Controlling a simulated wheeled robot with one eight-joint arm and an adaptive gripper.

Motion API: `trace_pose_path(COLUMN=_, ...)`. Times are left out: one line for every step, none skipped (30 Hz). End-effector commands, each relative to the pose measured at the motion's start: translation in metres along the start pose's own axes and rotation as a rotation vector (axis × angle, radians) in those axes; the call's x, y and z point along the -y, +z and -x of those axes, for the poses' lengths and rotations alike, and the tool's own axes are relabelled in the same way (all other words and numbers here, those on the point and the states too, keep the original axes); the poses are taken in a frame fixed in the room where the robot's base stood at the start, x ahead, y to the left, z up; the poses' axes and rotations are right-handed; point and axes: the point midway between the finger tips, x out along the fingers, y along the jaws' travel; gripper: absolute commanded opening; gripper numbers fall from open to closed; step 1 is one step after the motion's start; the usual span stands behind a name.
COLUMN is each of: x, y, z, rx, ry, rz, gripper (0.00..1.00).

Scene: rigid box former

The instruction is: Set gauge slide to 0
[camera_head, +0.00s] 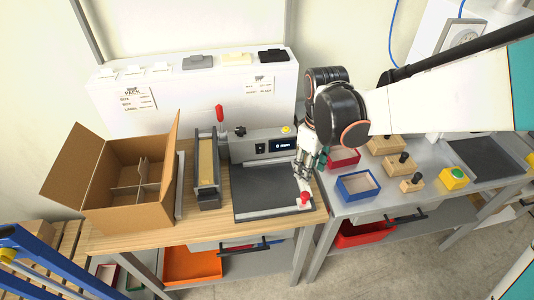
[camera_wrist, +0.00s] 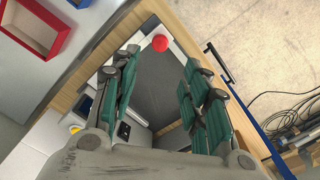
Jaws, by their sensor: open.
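The box former is a grey machine with a dark flat plate (camera_head: 262,205) at the table's front edge. A red knob (camera_head: 304,197), which looks like the gauge slide's handle, sits at the plate's front right corner. The knob also shows in the wrist view (camera_wrist: 160,43), between and beyond my fingertips. A small dark display (camera_head: 281,146) on the machine's back housing seems to read "0 mm", but the text is tiny. My gripper (camera_head: 303,174) is open and empty, pointing down over the plate's right edge, just behind the knob. I cannot tell whether it touches the slide.
An open cardboard box (camera_head: 130,203) with dividers stands at the left. A narrow tray unit (camera_head: 207,164) and a red-topped lever (camera_head: 220,114) are left of the plate. A blue bin (camera_head: 357,186) and red bin (camera_head: 344,158) sit on the right table near my gripper.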

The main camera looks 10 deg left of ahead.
Motion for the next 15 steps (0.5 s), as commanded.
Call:
trace_pose_path(x=0.004, y=0.001, z=-0.004, rx=0.001, ry=0.0, rz=0.007, gripper=0.42)
trace_pose_path(x=0.004, y=0.0, z=-0.008, rx=0.001, ry=0.0, rz=0.007, gripper=0.42)
trace_pose_path(x=0.004, y=0.0, z=-0.013, rx=0.0, ry=0.0, rz=0.007, gripper=0.42)
trace_pose_path(x=0.004, y=0.0, z=-0.018, rx=0.0, ry=0.0, rz=0.006, gripper=0.42)
trace_pose_path(x=0.004, y=0.0, z=-0.023, rx=0.0, ry=0.0, rz=0.006, gripper=0.42)
trace_pose_path(x=0.003, y=0.0, z=-0.031, rx=0.0, ry=0.0, rz=0.006, gripper=0.42)
trace_pose_path(x=0.003, y=0.0, z=-0.037, rx=0.0, ry=0.0, rz=0.005, gripper=0.42)
trace_pose_path(x=0.003, y=0.0, z=-0.043, rx=0.0, ry=0.0, rz=0.005, gripper=0.42)
trace_pose_path(x=0.003, y=-0.001, z=-0.051, rx=0.0, ry=0.0, rz=0.005, gripper=0.42)
trace_pose_path(x=0.003, y=0.0, z=-0.057, rx=0.0, ry=0.0, rz=0.004, gripper=0.42)
trace_pose_path(x=0.003, y=0.0, z=-0.064, rx=0.0, ry=0.0, rz=0.004, gripper=0.42)
trace_pose_path(x=0.002, y=-0.001, z=-0.071, rx=0.0, ry=0.0, rz=0.004, gripper=0.42)
trace_pose_path(x=0.002, y=0.0, z=-0.077, rx=0.0, ry=0.0, rz=0.003, gripper=0.42)
trace_pose_path(x=0.002, y=0.0, z=-0.083, rx=0.0, ry=0.0, rz=0.003, gripper=0.42)
trace_pose_path(x=0.002, y=0.0, z=-0.091, rx=0.0, ry=0.0, rz=0.003, gripper=0.42)
